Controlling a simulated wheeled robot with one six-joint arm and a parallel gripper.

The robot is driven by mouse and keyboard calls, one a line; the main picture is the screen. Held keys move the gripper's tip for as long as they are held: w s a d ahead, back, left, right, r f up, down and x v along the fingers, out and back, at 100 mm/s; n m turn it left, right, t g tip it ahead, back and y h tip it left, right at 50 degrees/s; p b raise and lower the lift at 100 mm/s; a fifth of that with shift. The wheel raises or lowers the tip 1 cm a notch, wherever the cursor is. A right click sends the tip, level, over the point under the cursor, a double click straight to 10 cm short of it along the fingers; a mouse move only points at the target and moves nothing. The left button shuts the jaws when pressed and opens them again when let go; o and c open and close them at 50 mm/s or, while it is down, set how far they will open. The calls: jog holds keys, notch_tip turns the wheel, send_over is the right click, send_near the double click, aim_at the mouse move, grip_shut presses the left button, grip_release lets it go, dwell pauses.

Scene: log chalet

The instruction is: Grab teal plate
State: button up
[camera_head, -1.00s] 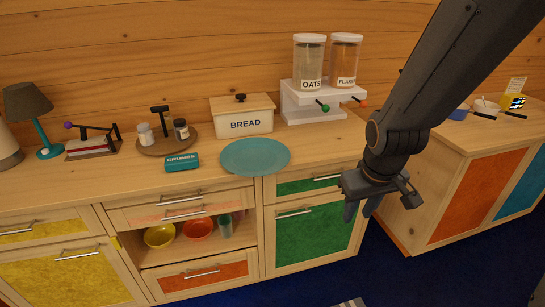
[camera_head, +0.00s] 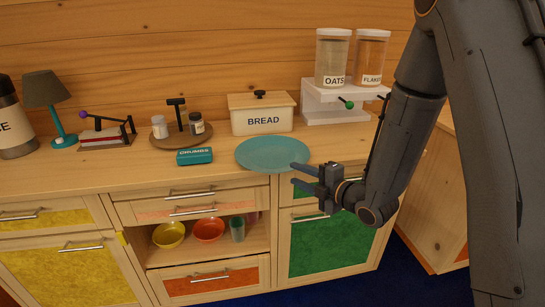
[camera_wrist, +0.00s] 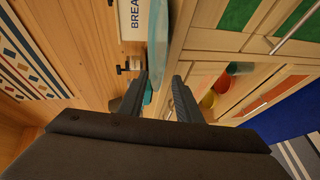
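The teal plate (camera_head: 268,154) lies flat on the wooden counter, in front of the bread box, its front rim close to the counter's front edge. My gripper (camera_head: 298,175) is at the plate's front right rim, fingers pointing left. In the wrist view my gripper (camera_wrist: 160,98) has its two fingers apart, with the plate (camera_wrist: 158,45) seen edge-on ahead, near the left finger. Nothing shows held between the fingers. I cannot tell whether a finger touches the rim.
A bread box (camera_head: 261,113) stands behind the plate, a teal crumbs box (camera_head: 194,156) to its left. A dispenser stand (camera_head: 338,103) is at the back right. Below, an open shelf holds a yellow bowl (camera_head: 168,235), a red bowl (camera_head: 208,230) and a cup (camera_head: 237,229).

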aim_at(285, 169)
jog(key=shift+d+f+p+x, duration=0.1)
jog(key=shift+p+x, duration=0.4)
jog(key=shift+x, duration=1.2)
jog(key=shift+d+f+p+x, duration=0.15)
jog(key=shift+p+x, duration=0.3)
jog(key=shift+x, duration=1.25)
jog(key=shift+w, duration=0.1)
grip_shut()
